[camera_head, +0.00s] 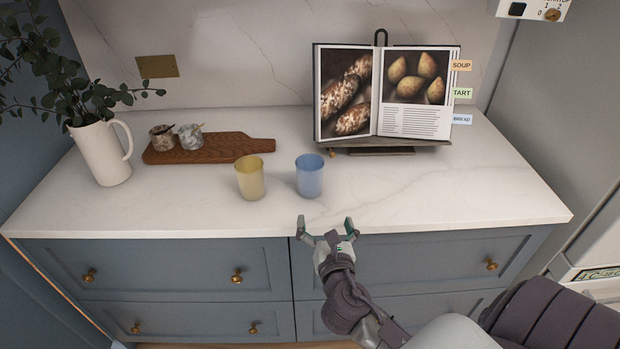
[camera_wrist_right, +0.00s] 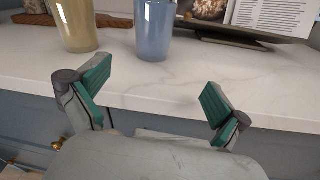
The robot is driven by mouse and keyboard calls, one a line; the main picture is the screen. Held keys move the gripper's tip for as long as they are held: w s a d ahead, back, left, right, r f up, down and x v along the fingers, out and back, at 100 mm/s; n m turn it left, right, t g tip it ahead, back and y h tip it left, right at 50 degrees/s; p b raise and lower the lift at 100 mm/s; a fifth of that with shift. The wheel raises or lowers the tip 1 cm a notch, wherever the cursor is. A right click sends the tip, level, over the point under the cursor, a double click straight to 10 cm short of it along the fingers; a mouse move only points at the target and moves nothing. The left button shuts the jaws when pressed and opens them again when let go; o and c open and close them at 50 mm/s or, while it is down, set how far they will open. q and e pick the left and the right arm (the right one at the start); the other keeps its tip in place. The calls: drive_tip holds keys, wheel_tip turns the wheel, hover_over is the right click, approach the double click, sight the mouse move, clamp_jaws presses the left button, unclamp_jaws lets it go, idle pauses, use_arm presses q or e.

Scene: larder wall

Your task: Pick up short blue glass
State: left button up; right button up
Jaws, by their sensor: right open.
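A short blue glass (camera_head: 310,176) stands upright on the white marble counter, and it also shows in the right wrist view (camera_wrist_right: 154,30). A yellow glass (camera_head: 250,178) stands just left of it, with a small gap between them. My right gripper (camera_head: 325,226) is open and empty at the counter's front edge, a little in front of the blue glass and apart from it. In the right wrist view its two green-padded fingers (camera_wrist_right: 158,88) are spread, with the blue glass beyond and between them. My left gripper does not show.
A wooden board (camera_head: 215,149) with two small jars lies behind the glasses at left. A white pitcher (camera_head: 101,155) with leafy stems stands far left. An open cookbook (camera_head: 412,118) on a stand is behind right. The counter's right side (camera_head: 460,190) is clear.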

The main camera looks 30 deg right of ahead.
sight(313, 184)
drive_tip(key=w+n, duration=0.1)
drive_tip(key=w, duration=0.1)
drive_tip(key=w+d+r+n+t, duration=0.1)
drive_tip(key=w, duration=0.2)
drive_tip(key=w+d+n+p, duration=0.1)
drive_tip(key=w, duration=0.2)
drive_tip(key=shift+w+d+r, duration=0.15)
drive_tip(key=shift+w+d, duration=0.05)
drive_tip(key=shift+d, duration=0.05)
drive_tip(key=x, duration=0.5)
drive_tip(key=shift+w+d+r+p, duration=0.15)
drive_tip(key=shift+d+p, duration=0.1)
drive_tip(key=shift+p, duration=0.15)
drive_tip(key=shift+w+d, duration=0.15)
drive_tip(key=shift+w, duration=0.25)
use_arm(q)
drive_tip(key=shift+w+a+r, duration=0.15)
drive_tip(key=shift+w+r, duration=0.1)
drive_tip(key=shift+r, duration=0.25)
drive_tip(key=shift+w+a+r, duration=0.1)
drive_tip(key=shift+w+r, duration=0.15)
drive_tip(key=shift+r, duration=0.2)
use_arm(e)
drive_tip(key=shift+s, duration=0.1)
drive_tip(key=shift+c, duration=1.2)
drive_tip(key=c, duration=1.1)
drive_tip(key=shift+c, duration=0.4)
